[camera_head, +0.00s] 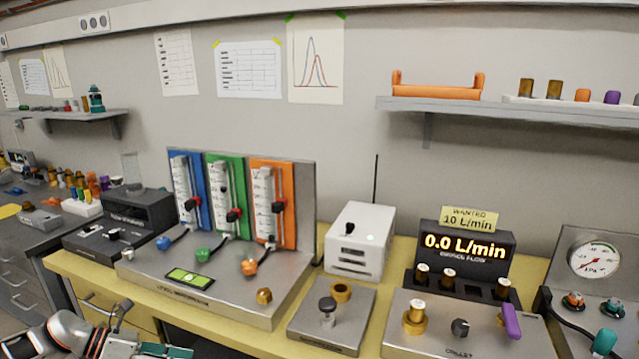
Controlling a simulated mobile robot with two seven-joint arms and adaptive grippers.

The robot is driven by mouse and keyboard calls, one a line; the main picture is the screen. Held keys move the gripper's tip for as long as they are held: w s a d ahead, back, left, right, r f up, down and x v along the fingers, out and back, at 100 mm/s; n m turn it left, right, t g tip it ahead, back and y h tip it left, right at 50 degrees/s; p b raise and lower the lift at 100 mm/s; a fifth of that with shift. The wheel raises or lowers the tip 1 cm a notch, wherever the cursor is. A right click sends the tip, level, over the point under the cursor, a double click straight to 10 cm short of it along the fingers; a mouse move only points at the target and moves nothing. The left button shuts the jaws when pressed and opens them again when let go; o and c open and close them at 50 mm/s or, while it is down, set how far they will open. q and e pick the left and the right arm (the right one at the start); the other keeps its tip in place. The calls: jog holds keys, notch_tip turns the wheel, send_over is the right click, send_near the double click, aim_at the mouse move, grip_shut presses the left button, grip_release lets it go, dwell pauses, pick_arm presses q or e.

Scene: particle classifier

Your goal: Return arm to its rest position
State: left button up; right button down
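My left arm comes in at the bottom left corner. Its gripper (118,318) is partly cut off by the lower edge, in front of the yellow bench edge. Its dark finger parts are small and overlap, so I cannot tell whether it is open or shut. I see nothing clearly held in it. My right arm and gripper are not in view.
The yellow bench (215,325) carries a level panel with blue, green and orange flow tubes (230,200), a white box (358,240), a display (465,247) reading 0.0 L/min and a pressure gauge (594,257). Wall shelves (510,108) hang above.

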pick_arm(q)
jog(key=s+d+f+n+t+y, duration=0.15)
jog(key=s+f+n+t, duration=0.55)
jog(key=n, duration=0.8)
jog(key=s+a+f+n+g+y, duration=0.1)
jog(key=s+a+f+n+y, duration=0.35)
jog(key=s+n, duration=0.45)
jog(key=s+a+f+n+g+y, duration=0.1)
jog(key=s+a+f+n+y, duration=0.25)
jog(key=s+a+n, duration=0.5)
jog(key=s+d+n+t+p, duration=0.2)
jog(key=d+n, duration=0.5)
jog(key=d, duration=1.6)
jog(key=shift+s+d+r+h+p, duration=0.15)
jog(key=shift+s+r+h+p, duration=0.1)
jog(key=shift+s+h+p, duration=0.25)
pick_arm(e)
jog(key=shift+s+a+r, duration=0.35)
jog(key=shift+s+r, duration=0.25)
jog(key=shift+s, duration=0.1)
